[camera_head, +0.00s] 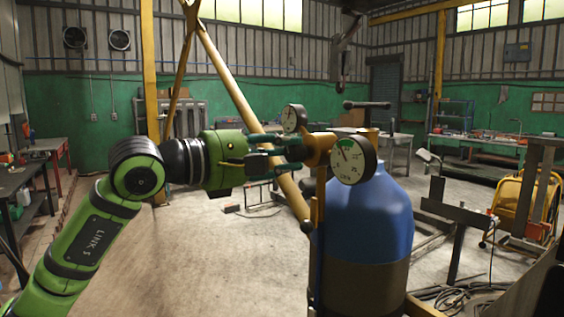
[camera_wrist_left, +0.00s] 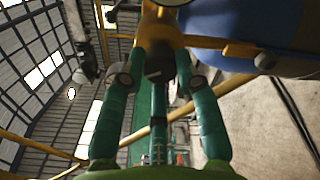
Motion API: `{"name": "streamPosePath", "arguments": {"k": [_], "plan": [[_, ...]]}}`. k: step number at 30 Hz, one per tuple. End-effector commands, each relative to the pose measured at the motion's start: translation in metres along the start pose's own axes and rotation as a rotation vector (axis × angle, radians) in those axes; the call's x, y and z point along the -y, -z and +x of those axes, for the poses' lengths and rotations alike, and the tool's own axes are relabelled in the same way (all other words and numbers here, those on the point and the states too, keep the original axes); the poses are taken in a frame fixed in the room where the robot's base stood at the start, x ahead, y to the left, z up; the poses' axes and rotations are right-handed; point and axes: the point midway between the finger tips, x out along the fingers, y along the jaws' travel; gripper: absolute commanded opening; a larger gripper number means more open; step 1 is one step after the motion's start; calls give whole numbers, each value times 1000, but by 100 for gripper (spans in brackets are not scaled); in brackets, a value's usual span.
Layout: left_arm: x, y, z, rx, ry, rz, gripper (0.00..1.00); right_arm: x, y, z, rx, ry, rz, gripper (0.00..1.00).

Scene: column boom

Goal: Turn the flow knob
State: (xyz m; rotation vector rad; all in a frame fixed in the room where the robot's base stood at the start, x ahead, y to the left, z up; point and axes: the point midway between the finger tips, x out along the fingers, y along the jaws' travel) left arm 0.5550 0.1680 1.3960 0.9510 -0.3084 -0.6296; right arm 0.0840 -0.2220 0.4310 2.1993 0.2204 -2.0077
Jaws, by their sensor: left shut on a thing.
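The flow knob (camera_wrist_left: 158,68) is a dark, short knob on the yellow-brass regulator (camera_head: 319,149), seen in the left wrist view. My left gripper (camera_head: 292,156) reaches in from the left with its green fingers at the regulator's left side. In the left wrist view my left gripper (camera_wrist_left: 161,62) has a finger on either side of the knob and is shut on it. In the head view the fingers hide the knob. A large gauge (camera_head: 354,160) faces me at the regulator's right, and a smaller gauge (camera_head: 294,118) stands behind. My right gripper is not in view.
The regulator sits at the top of a blue gas cylinder (camera_head: 370,215) with a brown lower part. A yellow diagonal bar (camera_head: 233,88) passes behind my gripper. Open concrete floor (camera_head: 190,255) lies left of the cylinder.

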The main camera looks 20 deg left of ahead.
Motion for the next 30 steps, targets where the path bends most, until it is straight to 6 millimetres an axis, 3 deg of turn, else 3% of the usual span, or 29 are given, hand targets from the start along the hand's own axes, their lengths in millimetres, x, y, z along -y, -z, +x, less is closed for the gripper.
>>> {"name": "streamPosePath", "arguments": {"k": [12,29,30], "plan": [[-3,-3,-2,2,-13,195,0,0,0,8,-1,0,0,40],[-3,-3,-1,1,-11,221,0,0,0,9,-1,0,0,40],[-3,-3,-1,0,-11,220,44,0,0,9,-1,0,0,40]]}}
